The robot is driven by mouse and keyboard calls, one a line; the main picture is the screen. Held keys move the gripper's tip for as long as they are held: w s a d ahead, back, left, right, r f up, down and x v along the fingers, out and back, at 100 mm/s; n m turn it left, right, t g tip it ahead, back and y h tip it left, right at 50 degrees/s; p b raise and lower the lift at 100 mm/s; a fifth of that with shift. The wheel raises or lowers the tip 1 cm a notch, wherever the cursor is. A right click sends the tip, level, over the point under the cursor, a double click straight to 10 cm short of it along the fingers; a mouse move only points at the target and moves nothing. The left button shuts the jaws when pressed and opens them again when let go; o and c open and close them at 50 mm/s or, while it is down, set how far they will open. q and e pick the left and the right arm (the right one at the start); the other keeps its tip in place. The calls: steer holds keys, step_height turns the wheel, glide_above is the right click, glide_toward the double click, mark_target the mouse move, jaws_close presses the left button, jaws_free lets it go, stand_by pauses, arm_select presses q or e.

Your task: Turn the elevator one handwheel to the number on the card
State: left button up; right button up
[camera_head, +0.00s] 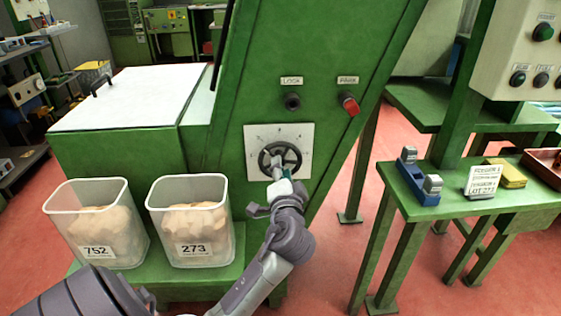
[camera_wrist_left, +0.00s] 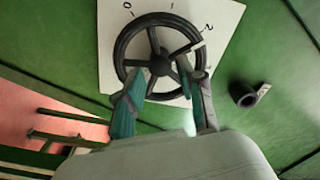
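The black handwheel (camera_head: 280,160) sits on a white number plate (camera_head: 306,137) on the green machine's sloped front. In the left wrist view the handwheel (camera_wrist_left: 121,48) has several spokes, and its plate (camera_wrist_left: 108,75) shows 0, 1 and 2. A pale mark lies at the rim near the 2. My left gripper (camera_head: 276,172) is at the lower part of the wheel. In the wrist view its fingers (camera_wrist_left: 164,84) are spread, with tips over the wheel on either side below the hub; contact is unclear. The white card (camera_head: 485,182) stands on the right bench; only "LOT 273" reads fairly clearly. My right gripper is out of view.
Two clear bins of corks stand left, labelled 752 (camera_head: 97,251) and 273 (camera_head: 192,249). Above the wheel are a black lock knob (camera_head: 292,101) and red knob (camera_head: 350,105). The bench holds a blue tool (camera_head: 420,184) and yellow block (camera_head: 507,174).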

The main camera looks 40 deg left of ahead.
arm_select(q)
steer(key=shift+x, duration=2)
jaws_close()
